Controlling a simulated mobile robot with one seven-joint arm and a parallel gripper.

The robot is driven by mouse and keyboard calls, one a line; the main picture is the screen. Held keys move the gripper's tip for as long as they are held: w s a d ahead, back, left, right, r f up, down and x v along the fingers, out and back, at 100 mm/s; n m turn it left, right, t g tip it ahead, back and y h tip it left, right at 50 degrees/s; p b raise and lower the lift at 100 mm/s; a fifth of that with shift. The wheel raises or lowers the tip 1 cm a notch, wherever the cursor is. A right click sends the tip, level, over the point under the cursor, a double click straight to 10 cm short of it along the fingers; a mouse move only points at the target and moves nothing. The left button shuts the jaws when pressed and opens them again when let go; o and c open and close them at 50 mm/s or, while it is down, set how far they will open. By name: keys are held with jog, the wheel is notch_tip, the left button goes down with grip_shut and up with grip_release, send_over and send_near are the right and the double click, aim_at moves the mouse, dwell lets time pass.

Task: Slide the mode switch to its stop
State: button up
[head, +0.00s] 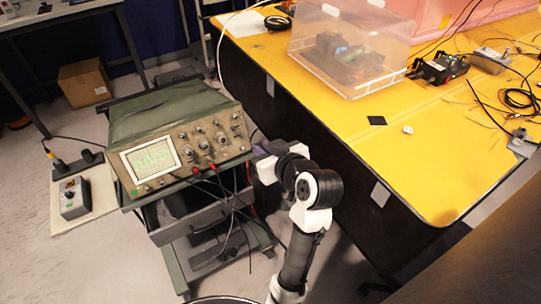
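A green oscilloscope (178,135) stands on a trolley, its lit screen (150,159) showing a green trace. Its front panel (208,144) carries several knobs and red plugs with black leads. I cannot make out which small part is the mode switch. A grey box with controls on top (73,198) sits on a pale board at the left; whether the switch is there I cannot tell. My gripper (261,158) is close to the right end of the oscilloscope's front; my own wrist partly hides it. I cannot see its fingertips clearly or whether it touches anything.
A yellow-topped bench (440,160) fills the right side, close to my arm. A clear plastic box (350,50) and cabled devices stand on it. Black leads hang in front of the trolley (176,240). A cardboard box (84,83) lies on the floor behind.

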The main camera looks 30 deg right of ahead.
jog(key=shift+v, duration=1.65)
jog(key=shift+w, duration=0.15)
